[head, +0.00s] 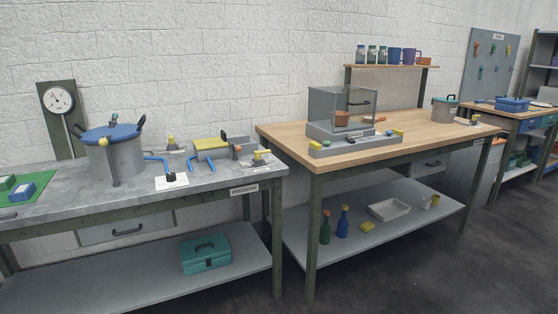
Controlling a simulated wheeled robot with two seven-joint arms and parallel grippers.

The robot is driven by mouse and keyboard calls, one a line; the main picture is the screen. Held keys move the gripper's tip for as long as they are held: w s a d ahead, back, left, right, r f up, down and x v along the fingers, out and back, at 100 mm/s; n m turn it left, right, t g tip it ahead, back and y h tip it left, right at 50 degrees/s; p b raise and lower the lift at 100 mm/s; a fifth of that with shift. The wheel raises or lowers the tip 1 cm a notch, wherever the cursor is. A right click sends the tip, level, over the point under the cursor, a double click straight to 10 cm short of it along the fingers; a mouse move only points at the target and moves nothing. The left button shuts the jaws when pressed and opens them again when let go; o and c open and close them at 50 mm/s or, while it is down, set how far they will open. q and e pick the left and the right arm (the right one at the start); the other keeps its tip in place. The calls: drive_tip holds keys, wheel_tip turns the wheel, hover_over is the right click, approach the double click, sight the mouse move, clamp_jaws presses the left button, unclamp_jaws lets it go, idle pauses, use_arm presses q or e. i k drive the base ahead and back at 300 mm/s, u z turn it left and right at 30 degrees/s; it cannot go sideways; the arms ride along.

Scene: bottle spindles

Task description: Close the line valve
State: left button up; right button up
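Two blue lever-like handles show on the grey bench at left. One blue lever (157,162) is beside the large grey pot (126,158) with a blue lid. The other blue lever (193,161) is further right, beside a yellow-topped block (210,146). I cannot tell which of these belongs to the line valve, nor whether it is open or closed. Both are small in this view. A white plate with a dark knob (171,179) lies in front of them. Neither of my grippers is in view.
The grey bench (235,180) carries a dial gauge (58,100) at the back left and a green mat with boxes at its left end. A wooden bench (290,133) with a clear-walled case stands to the right, with a gap between them. Dark floor lies in front.

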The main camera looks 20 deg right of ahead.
sight(257, 153)
drive_tip(key=z, duration=1.2)
drive_tip(key=i, duration=1.3)
drive_tip(key=u, duration=0.95)
drive_tip(key=i, duration=0.8)
drive_tip(key=u, duration=0.7)
